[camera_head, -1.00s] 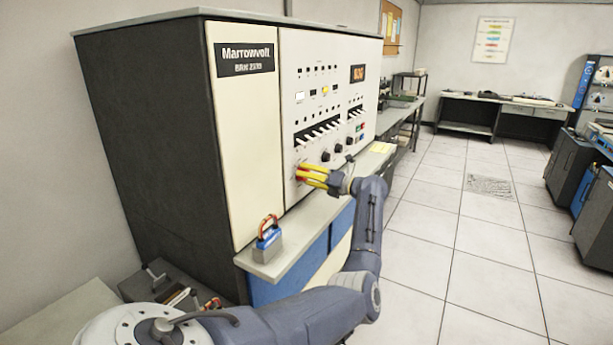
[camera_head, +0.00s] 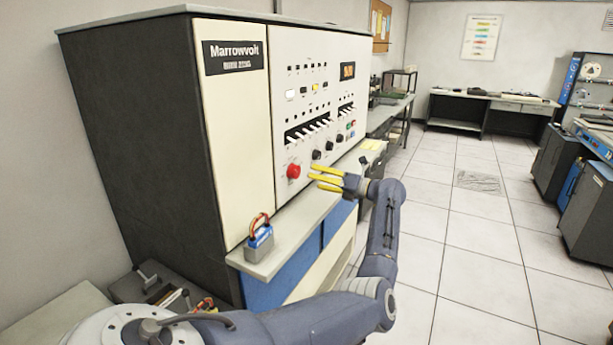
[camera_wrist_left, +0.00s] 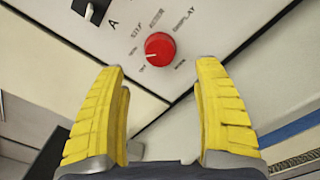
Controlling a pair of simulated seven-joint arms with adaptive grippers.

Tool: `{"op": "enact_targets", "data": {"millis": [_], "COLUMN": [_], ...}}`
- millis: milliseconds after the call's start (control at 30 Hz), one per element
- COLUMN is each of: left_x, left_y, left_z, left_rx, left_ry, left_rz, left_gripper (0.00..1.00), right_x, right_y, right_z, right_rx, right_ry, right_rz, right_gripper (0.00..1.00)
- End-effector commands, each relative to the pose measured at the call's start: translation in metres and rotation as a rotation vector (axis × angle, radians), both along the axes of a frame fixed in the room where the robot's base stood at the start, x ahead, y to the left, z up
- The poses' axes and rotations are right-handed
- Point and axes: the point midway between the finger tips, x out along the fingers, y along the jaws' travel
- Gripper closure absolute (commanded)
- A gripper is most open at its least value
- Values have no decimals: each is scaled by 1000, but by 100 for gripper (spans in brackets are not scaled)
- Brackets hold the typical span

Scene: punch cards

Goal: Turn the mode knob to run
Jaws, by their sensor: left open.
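The red round knob (camera_head: 293,171) sits low on the cream front panel (camera_head: 283,100) of the grey cabinet. In the left wrist view the red knob (camera_wrist_left: 160,46) shows a white pointer mark toward its lower left. Small labels ring it; most are too small to read surely. My left gripper (camera_head: 315,177) has yellow fingers, spread open and empty, pointing at the panel just right of the knob and apart from it. In the left wrist view the knob appears beyond and between the fingertips (camera_wrist_left: 158,75). My right gripper is not in view.
Several black knobs (camera_head: 328,146) and a row of white keys (camera_head: 307,131) are up and right of the red knob. The tiled floor (camera_head: 470,240) at right is clear.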

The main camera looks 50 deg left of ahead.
Motion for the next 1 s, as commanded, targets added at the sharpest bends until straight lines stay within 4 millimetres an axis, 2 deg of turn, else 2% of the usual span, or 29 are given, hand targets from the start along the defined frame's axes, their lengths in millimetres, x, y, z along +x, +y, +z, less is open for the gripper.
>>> {"op": "enact_targets", "data": {"millis": [100,333,1000], "left_x": [6,11,16], "left_y": [-17,-34,-36], "left_z": [0,0,5], "left_rx": [-1,0,15], "left_ry": [1,1,21], "left_rz": [-2,-1,-19], "left_gripper": [31,31,31], "right_x": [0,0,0], "right_y": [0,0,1], "right_z": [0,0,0], "right_rx": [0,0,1], "right_ry": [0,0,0], "right_rz": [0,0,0], "right_gripper": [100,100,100]}}
